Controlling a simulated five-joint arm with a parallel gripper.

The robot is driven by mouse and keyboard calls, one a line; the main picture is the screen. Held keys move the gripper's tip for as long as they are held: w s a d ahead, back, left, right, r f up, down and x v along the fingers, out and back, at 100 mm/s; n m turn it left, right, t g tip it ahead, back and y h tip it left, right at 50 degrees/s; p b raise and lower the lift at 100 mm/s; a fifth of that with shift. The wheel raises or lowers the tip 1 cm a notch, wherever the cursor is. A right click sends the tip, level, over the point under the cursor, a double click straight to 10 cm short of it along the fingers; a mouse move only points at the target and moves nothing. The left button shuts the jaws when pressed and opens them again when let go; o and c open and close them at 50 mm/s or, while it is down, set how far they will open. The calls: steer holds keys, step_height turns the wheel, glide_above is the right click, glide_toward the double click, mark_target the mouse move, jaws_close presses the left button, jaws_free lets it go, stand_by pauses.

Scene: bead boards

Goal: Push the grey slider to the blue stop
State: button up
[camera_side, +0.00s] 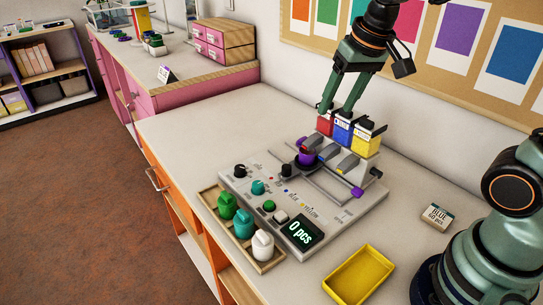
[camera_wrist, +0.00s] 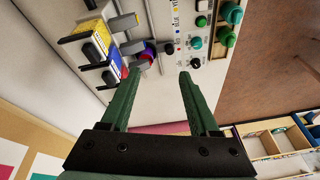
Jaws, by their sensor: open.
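A dark grey slider knob (camera_side: 287,170) stands on the grey board (camera_side: 352,215), beside a purple cup (camera_side: 306,158) at the red end of the rails. The knob and cup also show in the wrist view, the knob (camera_wrist: 169,47) right of the cup (camera_wrist: 150,50). The blue stop's printed label (camera_side: 292,195) lies further along the board, between the red and yellow marks. My gripper (camera_side: 335,109) is open and empty, above the hoppers in the side view. In the wrist view its fingertips (camera_wrist: 158,73) are apart, below the knob and cup in the picture.
Red, blue (camera_side: 342,130) and yellow hoppers with grey chutes stand behind the rails. A wooden tray (camera_side: 222,226) with green, teal and white pegs lies left of the board.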

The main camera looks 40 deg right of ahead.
steer(key=w+a+f+m+g, duration=0.1)
steer(key=w+f+m+g, duration=0.2)
steer(key=w, duration=0.4)
steer(key=m, duration=0.3)
glide_above(287, 166)
step_height(287, 166, down, 6)
steer(key=shift+g, duration=0.3)
step_height(287, 166, down, 12)
steer(key=shift+a+f, duration=0.1)
steer(key=shift+f, duration=0.05)
jaws_close()
stand_by(0.8)
